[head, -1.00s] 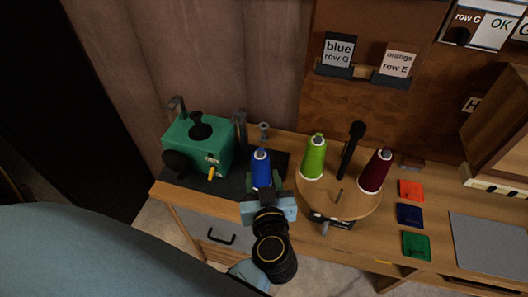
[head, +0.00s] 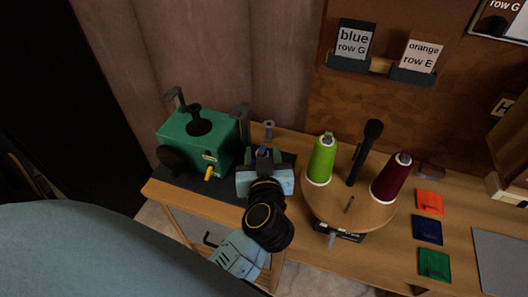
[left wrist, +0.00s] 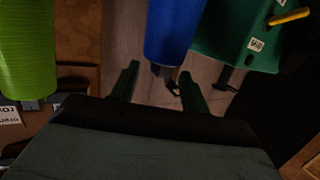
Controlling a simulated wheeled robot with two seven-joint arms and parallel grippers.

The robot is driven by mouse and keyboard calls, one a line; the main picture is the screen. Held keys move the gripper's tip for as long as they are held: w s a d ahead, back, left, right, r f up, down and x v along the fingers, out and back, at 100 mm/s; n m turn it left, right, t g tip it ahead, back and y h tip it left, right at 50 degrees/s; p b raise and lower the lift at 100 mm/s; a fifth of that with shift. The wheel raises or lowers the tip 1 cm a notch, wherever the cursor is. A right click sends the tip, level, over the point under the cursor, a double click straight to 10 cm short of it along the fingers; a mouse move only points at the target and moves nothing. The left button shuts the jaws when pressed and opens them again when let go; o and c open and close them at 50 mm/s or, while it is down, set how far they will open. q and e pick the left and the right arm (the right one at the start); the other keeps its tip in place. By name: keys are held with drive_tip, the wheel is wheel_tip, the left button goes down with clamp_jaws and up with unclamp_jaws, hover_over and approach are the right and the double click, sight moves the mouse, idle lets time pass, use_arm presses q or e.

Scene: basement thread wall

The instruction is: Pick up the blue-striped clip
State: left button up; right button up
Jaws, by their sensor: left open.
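I cannot make out a blue-striped clip in either view. My left gripper (head: 264,160) is at the dark mat beside the green machine, in front of the blue thread cone, of which only a bit of the top (head: 264,150) shows in the head view. In the left wrist view the open fingers (left wrist: 158,88) point towards the blue cone (left wrist: 172,30), with nothing visible held between them. Whether they touch it I cannot tell. My right gripper is not in view.
The green machine (head: 200,140) stands left of my left gripper. A round wooden stand (head: 345,208) to the right holds a lime cone (head: 321,160), a dark red cone (head: 391,178) and a black post (head: 364,152). Orange, blue and green squares (head: 434,264) lie further right.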

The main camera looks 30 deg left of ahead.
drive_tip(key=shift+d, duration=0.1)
use_arm(q)
clamp_jaws()
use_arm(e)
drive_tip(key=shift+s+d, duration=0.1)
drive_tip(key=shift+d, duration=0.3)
use_arm(q)
wheel_tip(320, 180, up, 10)
drive_tip(key=p, duration=0.4)
drive_tip(key=shift+p, duration=0.3)
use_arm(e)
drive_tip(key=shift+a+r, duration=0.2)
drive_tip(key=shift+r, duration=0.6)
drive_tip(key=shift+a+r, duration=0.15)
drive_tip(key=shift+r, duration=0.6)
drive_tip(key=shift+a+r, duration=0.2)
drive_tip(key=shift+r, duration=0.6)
